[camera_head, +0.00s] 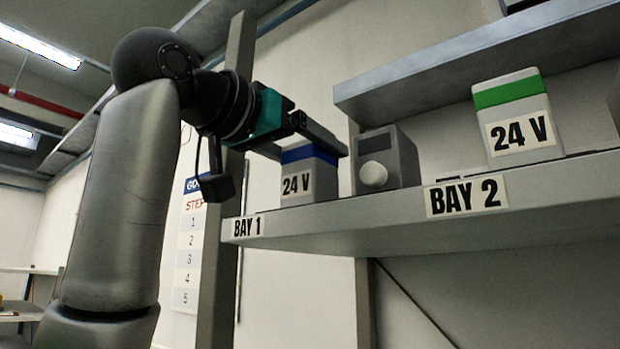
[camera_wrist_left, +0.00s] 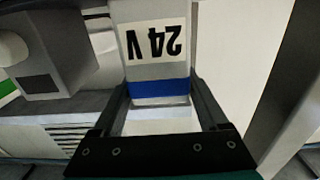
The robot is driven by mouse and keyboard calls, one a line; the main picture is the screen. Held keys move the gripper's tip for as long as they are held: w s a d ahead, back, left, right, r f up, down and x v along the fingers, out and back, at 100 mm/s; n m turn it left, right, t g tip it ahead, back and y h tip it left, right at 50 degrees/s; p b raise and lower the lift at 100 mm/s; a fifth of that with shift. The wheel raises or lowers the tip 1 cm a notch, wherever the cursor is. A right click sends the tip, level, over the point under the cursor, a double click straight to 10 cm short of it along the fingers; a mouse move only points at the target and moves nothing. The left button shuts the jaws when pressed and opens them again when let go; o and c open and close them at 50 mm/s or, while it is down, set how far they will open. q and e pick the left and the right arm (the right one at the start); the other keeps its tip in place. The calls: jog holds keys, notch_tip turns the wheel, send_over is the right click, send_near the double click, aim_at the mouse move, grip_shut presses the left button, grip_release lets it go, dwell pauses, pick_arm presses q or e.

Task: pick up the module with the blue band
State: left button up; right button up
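The module with the blue band (camera_head: 309,175) is a light box marked "24 V", upright on the shelf at the BAY 1 end. In the left wrist view it shows upside down, with its blue band (camera_wrist_left: 159,88) toward the gripper. My left gripper (camera_head: 318,145) reaches in from the left at the module's top. In the left wrist view its fingers (camera_wrist_left: 160,92) stand open on either side of the blue band, with narrow gaps; whether either touches is hard to tell. The head view hides part of the band behind a finger. My right gripper is not in view.
A grey box with a round knob (camera_head: 386,160) stands just right of the blue-banded module. A green-banded "24 V" module (camera_head: 517,117) stands farther right above the BAY 2 label. An upper shelf (camera_head: 470,62) overhangs, and a post (camera_head: 218,230) stands left of the shelf.

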pick_arm(q)
grip_shut()
dwell(0.4)
jog(key=shift+r, duration=0.15)
notch_tip(320, 180, up, 9)
jog(key=shift+s+r+p, duration=0.1)
jog(key=shift+r+p, duration=0.05)
jog(key=shift+p, duration=0.9)
jog(key=shift+a+r, duration=0.1)
jog(key=shift+r, duration=0.2)
